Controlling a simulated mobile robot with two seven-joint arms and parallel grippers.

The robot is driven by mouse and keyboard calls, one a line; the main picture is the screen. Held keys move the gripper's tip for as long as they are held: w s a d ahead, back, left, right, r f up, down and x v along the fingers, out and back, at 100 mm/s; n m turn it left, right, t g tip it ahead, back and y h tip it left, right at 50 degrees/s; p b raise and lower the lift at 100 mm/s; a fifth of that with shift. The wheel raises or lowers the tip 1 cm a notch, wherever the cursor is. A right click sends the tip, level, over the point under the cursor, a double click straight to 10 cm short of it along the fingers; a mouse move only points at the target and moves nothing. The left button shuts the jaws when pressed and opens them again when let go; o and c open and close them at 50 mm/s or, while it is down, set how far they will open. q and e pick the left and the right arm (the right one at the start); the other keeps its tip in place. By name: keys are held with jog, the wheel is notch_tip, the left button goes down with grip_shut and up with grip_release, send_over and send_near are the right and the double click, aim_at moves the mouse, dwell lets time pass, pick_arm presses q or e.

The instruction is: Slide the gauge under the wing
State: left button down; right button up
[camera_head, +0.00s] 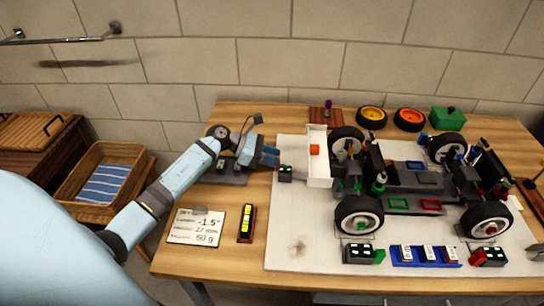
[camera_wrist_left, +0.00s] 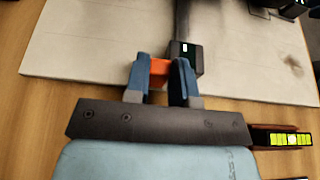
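The gauge (camera_head: 285,174) is a small dark box with a lit display and an orange-red handle, at the left edge of the white board. It also shows in the left wrist view (camera_wrist_left: 185,52), with the orange handle between my fingertips. My left gripper (camera_head: 270,157) appears shut on that handle. The wing (camera_head: 318,172) is a tall white panel at the car's left end, with an orange block on it. The gauge's box is just left of the wing. In the wrist view a dark bar runs beyond the box; its far end is out of view.
The car (camera_head: 415,178) stands on the white board (camera_head: 300,245). A blue tray (camera_head: 427,255) and similar dark boxes lie in front. A readout card (camera_head: 196,226) and a yellow-green level (camera_head: 247,223) lie at the left. Loose wheels (camera_head: 371,117) and a green box (camera_head: 448,116) stand behind.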

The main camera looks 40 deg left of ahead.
pick_arm(q)
jog(key=shift+w+d+b, duration=0.25)
jog(key=shift+w+d, duration=0.1)
jog(key=shift+d, duration=0.25)
jog(key=shift+w+d+b, duration=0.2)
jog(key=shift+w+d, duration=0.15)
jog(key=shift+d, duration=0.2)
jog(key=shift+w+d+r, duration=0.1)
jog(key=shift+d, duration=0.2)
jog(key=c, duration=1)
grip_release()
jog(key=shift+w+d, duration=0.1)
jog(key=shift+o, duration=0.2)
jog(key=v, duration=1.4)
jog(key=shift+w, duration=0.1)
